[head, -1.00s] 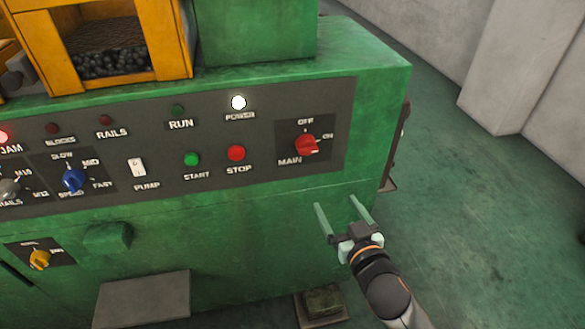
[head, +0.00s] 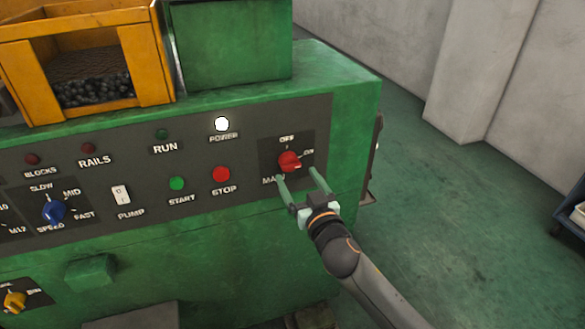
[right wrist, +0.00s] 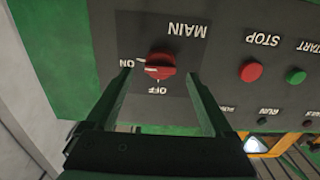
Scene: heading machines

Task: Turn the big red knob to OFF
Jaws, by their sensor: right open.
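The big red knob (head: 290,162) sits on the MAIN plate (head: 268,150) at the right end of the dark panel, with OFF marked above it and ON to its right. Its pointer faces ON; the right wrist view shows the knob (right wrist: 160,67) upside down with a white mark toward ON. My right gripper (head: 300,177) is open and empty, just below and in front of the knob. In the right wrist view its fingers (right wrist: 158,84) stand to either side of the knob, seemingly short of it. My left gripper is not in view.
The red STOP button (head: 221,174) and green START button (head: 177,184) are left of the knob. The white POWER lamp (head: 222,124) is lit. A blue SPEED knob (head: 53,211) and PUMP switch (head: 121,195) lie further left.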

